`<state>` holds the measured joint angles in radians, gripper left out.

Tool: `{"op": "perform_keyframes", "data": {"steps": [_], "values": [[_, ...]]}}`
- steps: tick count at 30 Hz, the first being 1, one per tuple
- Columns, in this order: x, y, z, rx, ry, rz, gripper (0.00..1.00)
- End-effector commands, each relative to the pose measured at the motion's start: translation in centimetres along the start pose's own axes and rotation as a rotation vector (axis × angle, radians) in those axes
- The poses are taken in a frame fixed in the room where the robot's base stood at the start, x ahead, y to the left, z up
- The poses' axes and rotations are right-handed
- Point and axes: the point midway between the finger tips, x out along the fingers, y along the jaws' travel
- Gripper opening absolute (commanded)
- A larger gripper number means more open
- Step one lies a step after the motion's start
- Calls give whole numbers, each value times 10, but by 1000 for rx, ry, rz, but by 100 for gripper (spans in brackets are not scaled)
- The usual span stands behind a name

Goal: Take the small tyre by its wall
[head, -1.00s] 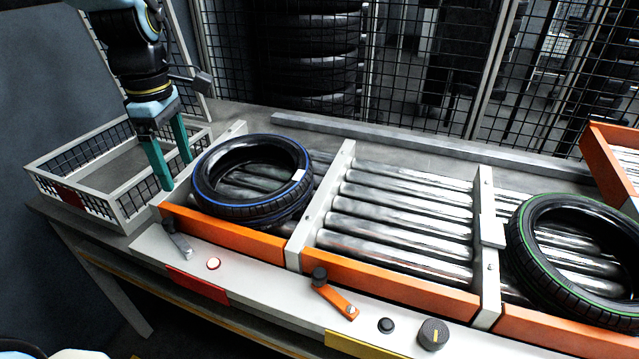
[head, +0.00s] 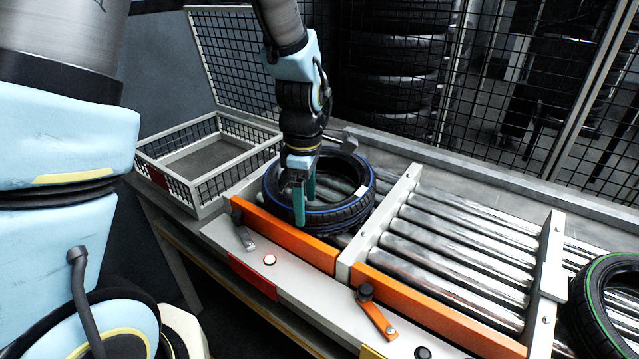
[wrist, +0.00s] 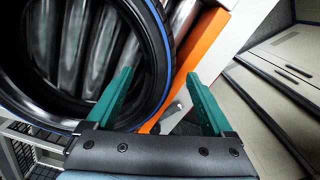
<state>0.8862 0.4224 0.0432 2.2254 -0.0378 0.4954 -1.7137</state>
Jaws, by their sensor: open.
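The blue-striped tyre (head: 352,213), which looks smaller than the green-striped one, lies flat on the rollers in the left bay of the conveyor. My gripper (head: 304,212) is open and points down at the tyre's near left wall. In the wrist view, the tyre's wall (wrist: 158,50) runs between the two green fingers of my gripper (wrist: 161,76). One finger shows over the tyre's opening, the other outside it. I cannot tell how deep the fingertips reach or whether they touch the rubber.
An orange rail (head: 290,236) borders the bay on the near side. A wire-sided crate (head: 205,185) stands to the left. The green-striped tyre (head: 582,312) lies at the far right, past a bay of bare rollers (head: 455,255). A mesh fence (head: 500,95) closes the back.

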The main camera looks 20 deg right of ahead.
Motion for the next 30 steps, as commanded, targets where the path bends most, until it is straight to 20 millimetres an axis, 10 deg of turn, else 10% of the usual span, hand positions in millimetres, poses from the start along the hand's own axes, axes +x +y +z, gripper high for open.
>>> {"op": "perform_keyframes", "data": {"steps": [14, 30], "values": [[22, 0, 0, 1, 0, 1, 85], [22, 0, 0, 1, 0, 1, 24]]}}
